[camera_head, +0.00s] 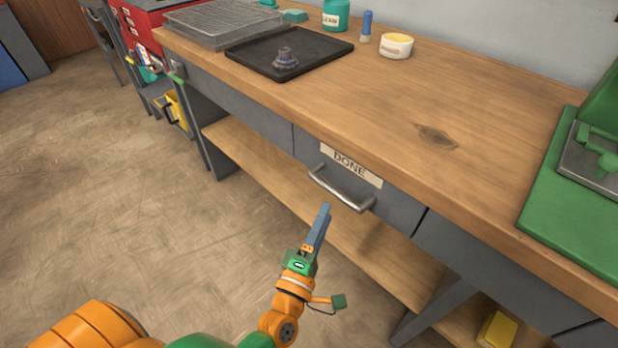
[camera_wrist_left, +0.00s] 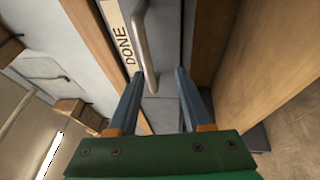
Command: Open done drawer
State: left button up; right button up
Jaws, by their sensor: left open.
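The done drawer (camera_head: 398,202) is a grey drawer front under the wooden bench top, with a label reading DONE (camera_head: 350,164). It looks shut, flush with the fronts beside it. Its metal bar handle (camera_head: 340,190) sits below the label. My left gripper (camera_head: 324,210) is just in front of and below the handle in the head view. In the left wrist view the left gripper (camera_wrist_left: 158,75) is open and empty, its fingers apart. The handle (camera_wrist_left: 146,45) reaches towards the gap between the fingertips there, nearer the left finger. I cannot tell whether they touch. My right gripper is not in view.
On the wooden bench top (camera_head: 400,110) are a black tray (camera_head: 320,48) with a dark part, a wire basket (camera_head: 215,22), a green bottle (camera_head: 335,14) and a white tub (camera_head: 396,46). A wooden shelf (camera_head: 240,147) runs below. Floor at left is clear.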

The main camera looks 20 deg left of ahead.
aim_at(332, 187)
pick_arm(q)
jog(key=shift+n+t, duration=0.3)
jog(key=shift+n, duration=0.1)
jog(key=w+r, duration=0.1)
jog(key=w, duration=0.1)
jog(key=w+r, duration=0.1)
jog(key=w, duration=0.2)
jog(key=shift+w+a+r+p, duration=0.3)
jog(key=shift+r, duration=0.1)
jog(key=shift+w, duration=0.3)
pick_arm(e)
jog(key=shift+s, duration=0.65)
pick_arm(q)
grip_shut()
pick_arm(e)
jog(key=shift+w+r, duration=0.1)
